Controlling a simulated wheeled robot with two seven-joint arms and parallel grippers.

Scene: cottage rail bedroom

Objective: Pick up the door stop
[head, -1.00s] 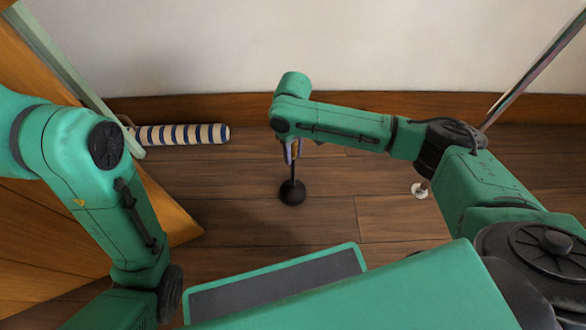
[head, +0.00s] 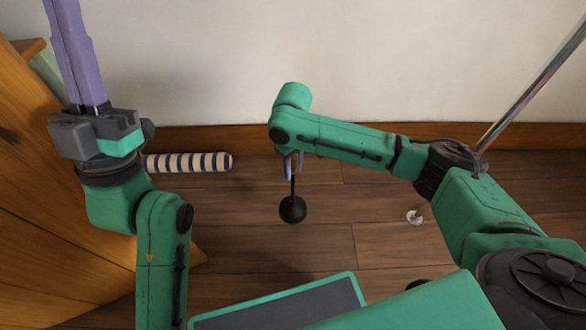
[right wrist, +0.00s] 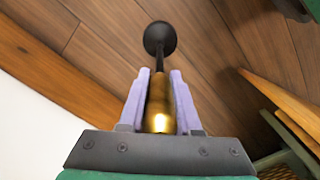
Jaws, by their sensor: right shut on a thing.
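The door stop (head: 292,209) has a black rounded end on a thin dark rod, with a brass section above. In the right wrist view the brass part (right wrist: 160,103) sits between the two lilac fingers, black end pointing away. My right gripper (head: 292,166) is shut on it and points down; the arm partly hides the fingers in the head view. The door stop hangs upright and appears slightly off the floor. My left gripper (head: 75,30) is raised at the upper left, fingers up and cut by the frame edge; its opening cannot be judged.
A blue-and-white striped roll (head: 190,162) lies by the baseboard. A wooden panel (head: 30,190) stands at the left. A small white object (head: 414,217) is on the floor at right, near a slanted shiny pole (head: 530,85). The wall is close behind; bare floor surrounds the door stop.

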